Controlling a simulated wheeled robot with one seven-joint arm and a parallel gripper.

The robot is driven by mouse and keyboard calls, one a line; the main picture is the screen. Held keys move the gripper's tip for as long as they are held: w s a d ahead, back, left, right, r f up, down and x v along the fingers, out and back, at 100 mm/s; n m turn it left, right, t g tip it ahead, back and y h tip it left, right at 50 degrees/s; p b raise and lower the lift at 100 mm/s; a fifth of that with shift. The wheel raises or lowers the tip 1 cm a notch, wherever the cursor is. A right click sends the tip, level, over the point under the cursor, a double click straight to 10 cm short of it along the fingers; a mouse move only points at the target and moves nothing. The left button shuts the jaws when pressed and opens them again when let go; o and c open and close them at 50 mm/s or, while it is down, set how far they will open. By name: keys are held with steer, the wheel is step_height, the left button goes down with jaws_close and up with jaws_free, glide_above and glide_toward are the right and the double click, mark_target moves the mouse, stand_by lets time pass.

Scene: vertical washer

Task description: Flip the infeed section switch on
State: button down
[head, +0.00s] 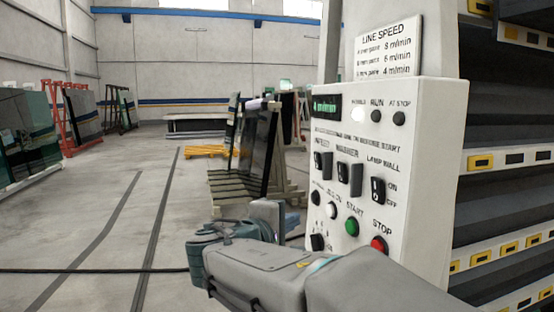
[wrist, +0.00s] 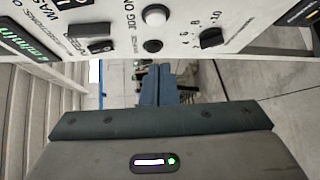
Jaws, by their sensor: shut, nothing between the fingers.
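The white control panel (head: 425,150) stands on the right in the head view. Its infeed switch (head: 322,164), a black rocker under the INFEED label, is the leftmost of the upper switches; I cannot tell which way it is set. In the wrist view the panel face runs along the top, turned on its side, with the infeed switch (wrist: 99,45) at upper left. My gripper (head: 268,210) is below and left of the panel, apart from the switch. Its fingers (wrist: 158,75) are shut and empty.
The panel also carries the washer switch (head: 350,179), lamp wall switch (head: 377,190), green start button (head: 351,226), red stop button (head: 379,244) and a black knob (wrist: 211,38). A dark glass rack (head: 258,155) stands behind. Floor at left is open.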

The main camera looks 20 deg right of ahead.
mark_target(318, 161)
steer(key=w+a+r+n+t+h+p, duration=0.1)
steer(key=w+a+r+t, duration=0.1)
steer(key=r, duration=0.6)
steer(key=shift+w+a+t, duration=0.15)
steer(key=shift+a+t, duration=0.45)
steer(key=shift+a, duration=0.2)
steer(key=s+d+p+x, duration=0.2)
steer(key=p+x, duration=0.2)
steer(key=x, duration=0.9)
steer(key=shift+r, duration=0.1)
